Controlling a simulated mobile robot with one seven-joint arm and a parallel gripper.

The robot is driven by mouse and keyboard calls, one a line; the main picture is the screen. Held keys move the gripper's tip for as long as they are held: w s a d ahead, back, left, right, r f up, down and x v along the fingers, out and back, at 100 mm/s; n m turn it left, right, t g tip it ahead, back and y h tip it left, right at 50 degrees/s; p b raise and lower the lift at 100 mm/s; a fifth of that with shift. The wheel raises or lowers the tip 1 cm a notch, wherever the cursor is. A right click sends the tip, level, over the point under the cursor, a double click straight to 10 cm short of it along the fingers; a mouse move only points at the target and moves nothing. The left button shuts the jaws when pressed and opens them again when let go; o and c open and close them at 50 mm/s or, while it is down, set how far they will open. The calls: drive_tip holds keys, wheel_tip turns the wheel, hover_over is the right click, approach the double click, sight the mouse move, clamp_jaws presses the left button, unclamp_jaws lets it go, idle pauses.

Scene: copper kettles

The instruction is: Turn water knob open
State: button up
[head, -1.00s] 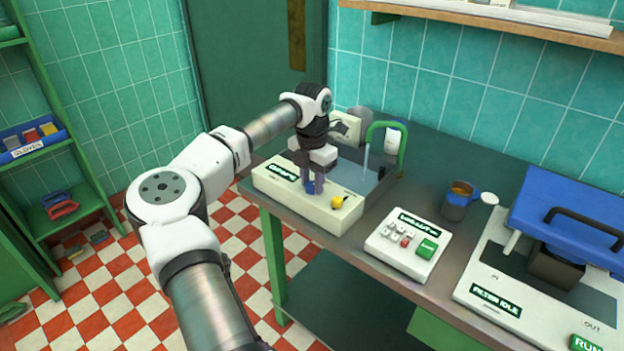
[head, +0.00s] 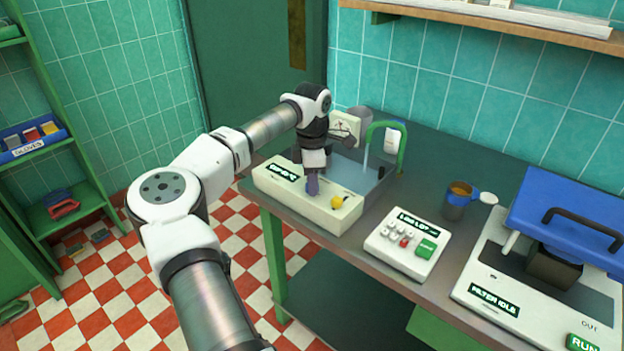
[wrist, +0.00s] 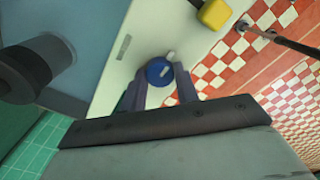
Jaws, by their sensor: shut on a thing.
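The blue water knob (wrist: 157,72), with a pale pointer mark, sits on the front panel of the cream sink unit (head: 320,213). In the wrist view it lies between the two fingertips of my gripper (wrist: 160,84). My gripper (head: 312,186) is shut on the knob and points down at the panel in the head view, where its fingers hide the knob.
A yellow knob (head: 337,202) sits close to the right of my gripper on the same panel.

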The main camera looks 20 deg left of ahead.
drive_tip(key=shift+r, duration=0.1)
idle(0.5)
drive_tip(key=o, duration=1)
drive_tip(key=shift+c, duration=0.2)
wheel_tip(320, 180, up, 14)
drive_tip(key=b, duration=0.2)
drive_tip(key=shift+d, duration=0.1)
